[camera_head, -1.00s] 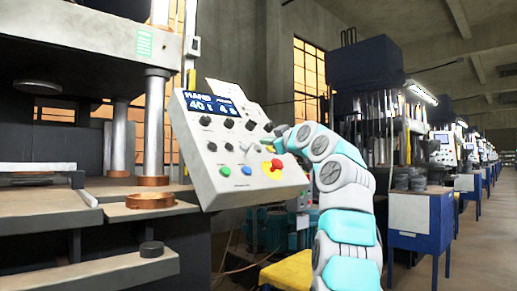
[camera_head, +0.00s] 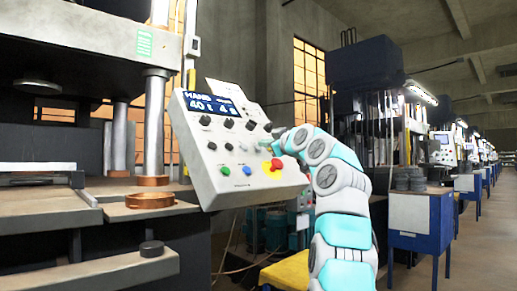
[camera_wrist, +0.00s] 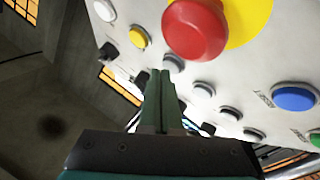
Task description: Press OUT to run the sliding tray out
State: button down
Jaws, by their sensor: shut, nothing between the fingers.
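The sloped control panel (camera_head: 208,180) stands in the middle of the head view, with a lit display (camera_head: 210,103), several dark buttons and knobs, and a red mushroom button (camera_head: 276,164). My gripper (camera_wrist: 163,76) is shut and empty. In the wrist view its fingertips are close to the panel face, near a dark grey button (camera_wrist: 173,64); I cannot tell whether they touch. The red button also shows in the wrist view (camera_wrist: 195,30), beyond the fingertips, with a blue button (camera_wrist: 295,97) at the right. I cannot make out an OUT label. Which part is the sliding tray is unclear.
The press with a steel column (camera_head: 155,125) and a copper-coloured ring (camera_head: 150,201) stands left of the panel. A blue cabinet (camera_head: 420,215) and more machines line the right side. Open floor (camera_head: 480,240) lies at the far right.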

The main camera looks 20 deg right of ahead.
jog(key=shift+w+a+f, duration=0.15)
jog(key=shift+w+f, duration=0.1)
jog(key=shift+f, duration=0.05)
dwell(0.4)
jog(key=shift+r, duration=0.1)
jog(key=shift+s+d+r, duration=0.25)
jog(key=shift+s+r, duration=0.25)
jog(key=shift+s, duration=0.1)
dwell(0.4)
jog(key=shift+s+d+r+p, duration=0.2)
jog(key=shift+s+r+p, duration=0.15)
jog(key=shift+s+r, duration=0.25)
jog(key=shift+s+d+r+p, duration=0.25)
jog(key=shift+s+r+p, duration=0.1)
jog(key=shift+s+r, duration=0.25)
jog(key=shift+s+d+r+p, duration=0.2)
jog(key=shift+s+r+p, duration=0.15)
jog(key=shift+s+r, duration=0.25)
jog(key=shift+f, duration=0.15)
